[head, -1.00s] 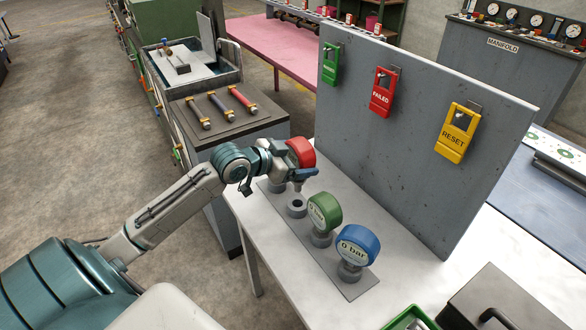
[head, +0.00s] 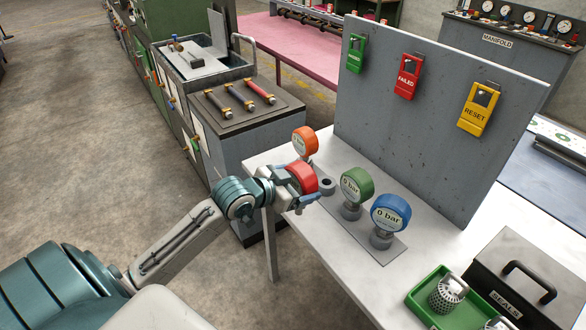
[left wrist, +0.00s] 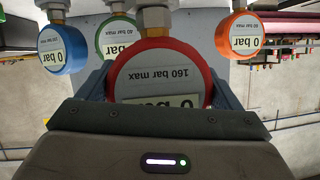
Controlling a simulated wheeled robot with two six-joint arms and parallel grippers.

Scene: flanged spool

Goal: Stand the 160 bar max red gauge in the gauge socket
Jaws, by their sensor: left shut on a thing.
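The 160 bar max red gauge (head: 303,177) is in my left gripper (head: 302,189), which is shut on it and holds it near the front edge of the white bench. In the left wrist view the red gauge (left wrist: 160,78) sits between the two fingers, with its "160 bar max" lettering upside down. The empty gauge socket (head: 327,185) is a grey ring on the plate, just right of the red gauge and apart from it. The underside of the red gauge is hidden by the gripper in the head view. My right gripper is not in view.
An orange gauge (head: 305,141) stands behind the empty socket; a green gauge (head: 356,186) and a blue gauge (head: 390,214) stand to its right. A grey panel with tags (head: 430,120) rises behind. A green tray (head: 425,309) and dark box lie at the front right.

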